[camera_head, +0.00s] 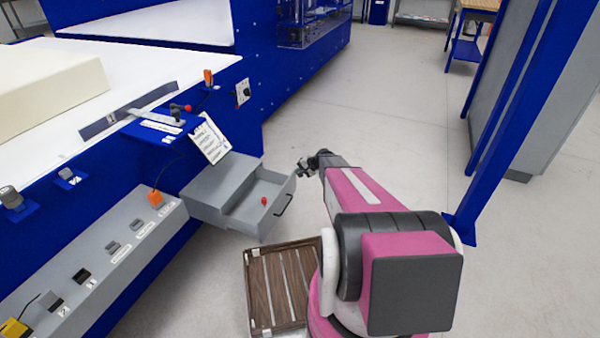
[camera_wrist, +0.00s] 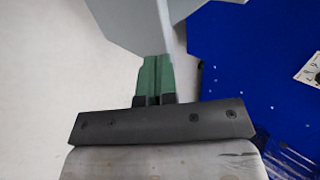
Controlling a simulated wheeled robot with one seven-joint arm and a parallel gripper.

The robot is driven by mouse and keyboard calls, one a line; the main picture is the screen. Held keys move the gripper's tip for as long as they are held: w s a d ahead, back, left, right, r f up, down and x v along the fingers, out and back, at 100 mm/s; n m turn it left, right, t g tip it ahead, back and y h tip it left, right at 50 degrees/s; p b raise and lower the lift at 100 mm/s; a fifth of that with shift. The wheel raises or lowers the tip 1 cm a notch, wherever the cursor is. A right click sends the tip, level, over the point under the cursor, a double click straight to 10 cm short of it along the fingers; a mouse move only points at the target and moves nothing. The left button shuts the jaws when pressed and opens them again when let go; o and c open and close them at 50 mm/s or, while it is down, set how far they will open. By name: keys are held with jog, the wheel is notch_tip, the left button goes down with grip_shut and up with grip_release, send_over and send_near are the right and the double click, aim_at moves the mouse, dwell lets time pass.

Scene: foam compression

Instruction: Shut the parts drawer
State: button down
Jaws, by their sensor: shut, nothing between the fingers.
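The grey parts drawer (camera_head: 258,203) stands pulled out of its grey housing (camera_head: 218,176) on the side of the blue machine. A small red object (camera_head: 264,201) lies inside it, and a dark handle (camera_head: 284,204) is on its front. My gripper (camera_head: 307,168) is beside the drawer's front at its far right corner; whether it touches cannot be told. In the wrist view the green fingers of my gripper (camera_wrist: 155,75) are together and empty, close to a grey panel (camera_wrist: 135,25) that looks like part of the drawer.
A brown slatted crate (camera_head: 258,290) lies on the floor below the drawer. A row of switches on a grey strip (camera_head: 95,262) runs along the machine. A white foam block (camera_head: 50,88) lies on the machine top. A blue post (camera_head: 500,130) stands at right; floor between is clear.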

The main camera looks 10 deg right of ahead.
jog(key=w+a, duration=1.1)
jog(key=a, duration=0.4)
jog(key=shift+w+a, duration=0.1)
jog(key=s+d+f+v, duration=0.1)
jog(key=d+f+v, duration=0.1)
jog(key=v, duration=1.1)
jog(key=s+r+n+g+h, duration=0.2)
jog(key=s+r, duration=0.2)
jog(key=s, duration=0.7)
jog(key=s+d+r+n+g+h, duration=0.1)
jog(key=s+r+n+h, duration=0.1)
jog(key=s, duration=1)
jog(key=s+r+n+g+h, duration=0.2)
jog(key=s+r, duration=0.4)
jog(key=s, duration=0.6)
jog(key=shift+d+n+g+h, duration=0.3)
jog(key=shift+n+h, duration=0.3)
jog(key=shift+h, duration=0.2)
